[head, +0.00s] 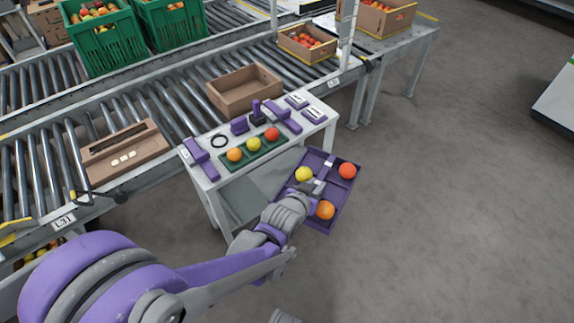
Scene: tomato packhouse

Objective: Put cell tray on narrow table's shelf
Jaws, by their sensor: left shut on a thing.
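The cell tray (333,203) is a purple, divided tray. It holds a yellow tomato (303,174), a red tomato (347,170) and an orange tomato (325,209) in separate cells. My left gripper (320,180) is shut on the tray near its middle and holds it beside the right side of the narrow table (211,172). The narrow table has a white top and a grey lower shelf (262,182), partly hidden by my left arm and the tray. The visible part of the shelf looks bare. My right gripper is not in view.
The floor to the right is clear.

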